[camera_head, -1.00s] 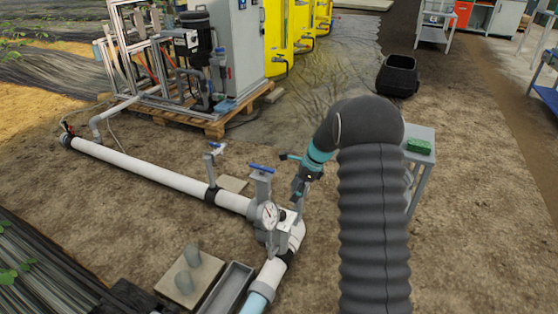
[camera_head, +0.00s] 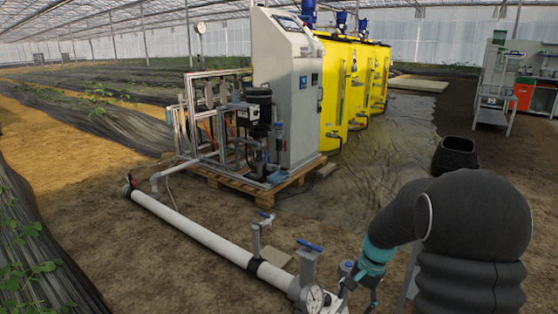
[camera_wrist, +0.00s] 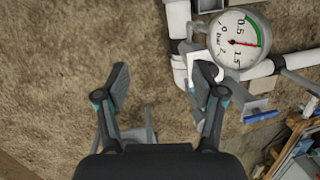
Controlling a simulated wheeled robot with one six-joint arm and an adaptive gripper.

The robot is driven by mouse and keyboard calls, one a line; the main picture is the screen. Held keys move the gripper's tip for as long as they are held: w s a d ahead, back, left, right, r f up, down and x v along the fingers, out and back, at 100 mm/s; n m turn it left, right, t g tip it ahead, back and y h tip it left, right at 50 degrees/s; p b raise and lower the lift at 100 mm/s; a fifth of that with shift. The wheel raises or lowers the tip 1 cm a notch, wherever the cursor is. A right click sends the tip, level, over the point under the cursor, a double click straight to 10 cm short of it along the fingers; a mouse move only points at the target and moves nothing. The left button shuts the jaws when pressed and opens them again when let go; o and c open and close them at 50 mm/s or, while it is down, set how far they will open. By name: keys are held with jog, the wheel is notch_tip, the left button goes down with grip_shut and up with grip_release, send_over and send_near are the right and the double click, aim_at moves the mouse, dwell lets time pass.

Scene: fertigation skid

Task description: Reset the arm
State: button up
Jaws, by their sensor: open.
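My gripper (camera_head: 358,284) is near the bottom of the head view, low beside the pipework and close to the pressure gauge (camera_head: 315,298). The gauge also shows in the wrist view (camera_wrist: 236,35), ahead and to the right of the right finger. A white fitting shows behind the right fingertip; I cannot tell whether they touch. My dark arm bends at the right of the head view and hides part of the ground.
A white pipe (camera_head: 205,235) runs along the ground with blue-handled valves (camera_head: 308,246). Behind stand a pallet skid with a grey cabinet (camera_head: 290,95) and yellow tanks (camera_head: 337,95). A black bin (camera_head: 455,155) stands behind my arm. Open soil lies left of the pipe.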

jog(key=s+a+r+n+t, duration=0.1)
jog(key=s+r+n+t, duration=0.1)
jog(key=s+r, duration=0.4)
jog(key=s+a+r+n+t+h, duration=0.1)
jog(key=s+a+r+n+t, duration=0.1)
jog(key=s+r, duration=0.4)
jog(key=s+a+r+n+t+h, duration=0.1)
jog(key=s+r+n+t, duration=0.1)
jog(key=s+r+n, duration=0.2)
jog(key=s+r, duration=0.3)
jog(key=s, duration=0.5)
jog(key=shift+s+a+n, duration=0.3)
jog(key=shift+s, duration=0.1)
